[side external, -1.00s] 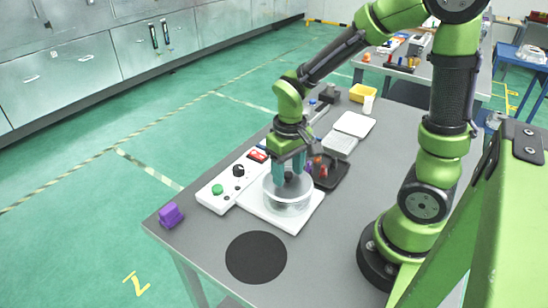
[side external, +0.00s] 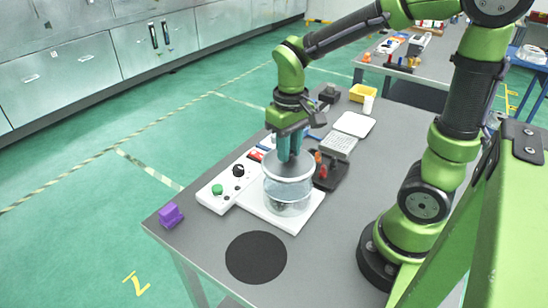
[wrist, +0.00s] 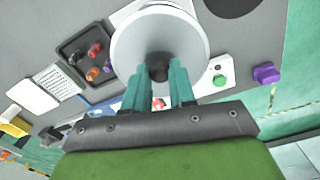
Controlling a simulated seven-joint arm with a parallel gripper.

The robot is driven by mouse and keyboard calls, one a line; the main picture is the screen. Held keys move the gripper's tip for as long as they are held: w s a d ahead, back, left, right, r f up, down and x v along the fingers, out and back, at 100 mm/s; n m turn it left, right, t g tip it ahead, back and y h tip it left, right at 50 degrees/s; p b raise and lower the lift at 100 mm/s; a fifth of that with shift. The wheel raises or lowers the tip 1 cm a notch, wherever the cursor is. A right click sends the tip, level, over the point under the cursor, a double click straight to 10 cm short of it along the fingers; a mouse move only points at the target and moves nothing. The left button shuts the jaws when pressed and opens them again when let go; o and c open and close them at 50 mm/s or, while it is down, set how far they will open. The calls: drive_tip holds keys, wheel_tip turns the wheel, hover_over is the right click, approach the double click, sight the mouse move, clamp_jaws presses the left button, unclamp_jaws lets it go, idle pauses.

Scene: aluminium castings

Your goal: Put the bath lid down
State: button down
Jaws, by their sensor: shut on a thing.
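The bath lid (side external: 290,166) is a round, greyish disc with a dark knob (wrist: 158,72) at its middle. My gripper (side external: 289,152) is shut on that knob, and its teal fingers (wrist: 158,85) close on it from both sides in the wrist view. The lid is held up above the clear round bath (side external: 288,198), which stands on a white base plate (side external: 304,221). In the wrist view the lid (wrist: 135,45) hides the bath. How wide the gap between lid and bath is, I cannot tell exactly.
A flat black disc (side external: 256,257) lies on the grey table front left. A white control box (side external: 218,194) with a green button is left of the bath. A dark tray (side external: 330,178) with small coloured parts is to its right. A purple block (side external: 171,215) sits at the left edge.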

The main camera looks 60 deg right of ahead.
sight(281, 169)
wheel_tip(281, 169, up, 3)
drive_tip(key=shift+a+f, duration=0.1)
drive_tip(key=shift+f, duration=0.05)
drive_tip(key=a+n, duration=0.1)
drive_tip(key=a, duration=0.2)
drive_tip(key=shift+s+f, duration=0.1)
drive_tip(key=shift+s, duration=0.05)
drive_tip(key=s+a+f, duration=0.3)
drive_tip(key=a+f, duration=0.5)
drive_tip(key=a, duration=0.5)
drive_tip(key=shift+m, duration=0.5)
drive_tip(key=shift+w+a+f, duration=0.1)
drive_tip(key=shift+w+f, duration=0.1)
drive_tip(key=shift+f, duration=1.8)
drive_tip(key=shift+w+a+f, duration=0.1)
drive_tip(key=shift+w+f, duration=0.1)
drive_tip(key=shift+f, duration=1.8)
drive_tip(key=shift+f, duration=0.15)
drive_tip(key=c, duration=0.9)
unclamp_jaws()
drive_tip(key=shift+c, duration=0.2)
